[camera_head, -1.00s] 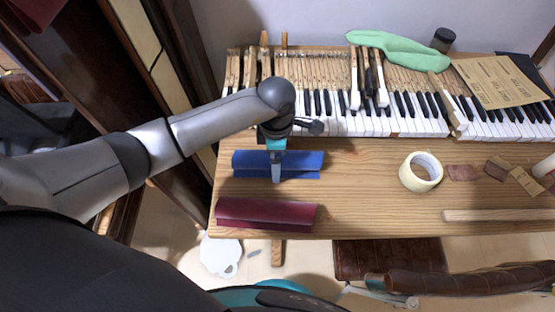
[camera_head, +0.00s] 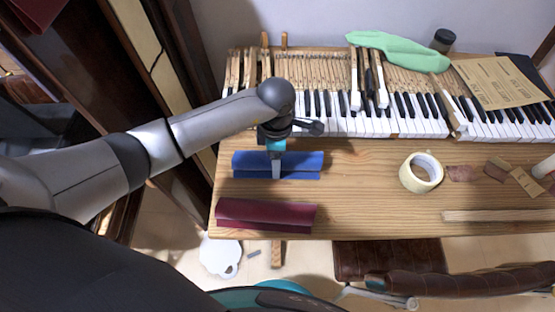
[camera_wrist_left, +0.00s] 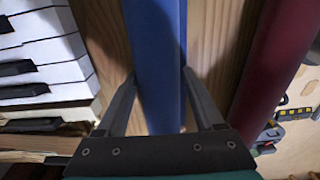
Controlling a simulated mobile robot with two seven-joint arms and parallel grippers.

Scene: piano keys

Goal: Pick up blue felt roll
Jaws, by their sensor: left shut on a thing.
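The blue felt roll (camera_head: 300,164) lies on the wooden table, just in front of the piano keys in the head view. In the left wrist view the blue felt roll (camera_wrist_left: 156,55) runs lengthwise between the fingers. The roll appears to rest on the table. My right gripper is not in view.
A dark red felt roll (camera_head: 265,214) lies in front of the blue one, near the table's front edge. Piano keys (camera_head: 360,124) stand behind. A tape roll (camera_head: 421,172) sits to the right. The table (camera_head: 360,200) is clear between them.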

